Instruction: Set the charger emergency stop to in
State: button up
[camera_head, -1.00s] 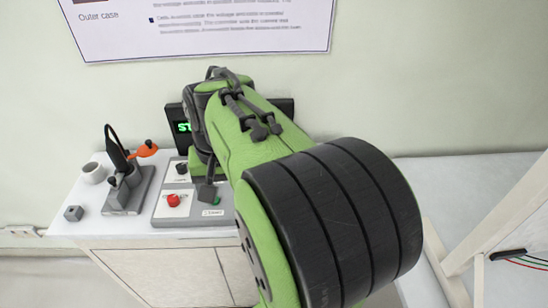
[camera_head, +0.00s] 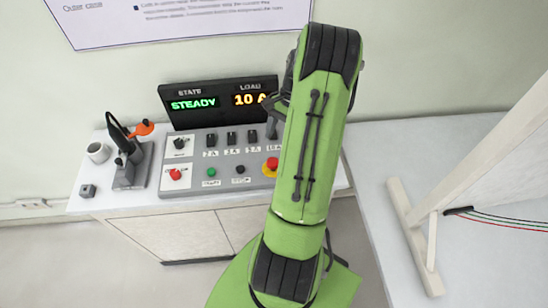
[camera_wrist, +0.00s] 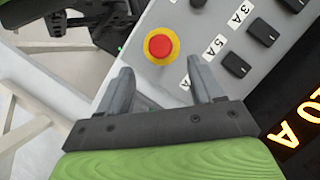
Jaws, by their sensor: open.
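The emergency stop is a red mushroom button on a yellow ring (camera_head: 271,164), at the right of the grey charger panel (camera_head: 225,190). It also shows in the wrist view (camera_wrist: 160,46), at the upper middle, beyond my fingertips. My gripper (camera_wrist: 160,78) is open and empty, its two fingers apart and pointing toward the button. A gap shows between fingers and button in the picture; its depth is hard to tell. In the head view my arm covers the panel's right end and much of my gripper (camera_head: 271,112). Whether the button is pressed in cannot be told.
A display (camera_head: 218,101) reads STEADY and 10 A behind the panel. Black switches (camera_head: 231,139), a green button (camera_head: 211,172) and a red knob (camera_head: 176,174) are on the panel. A holder with an orange-handled tool (camera_head: 130,165) stands left. A white frame (camera_head: 430,230) is at right.

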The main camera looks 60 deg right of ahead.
aim_at(273, 161)
jog(key=b+x, duration=0.1)
jog(key=x, duration=0.7)
grip_shut()
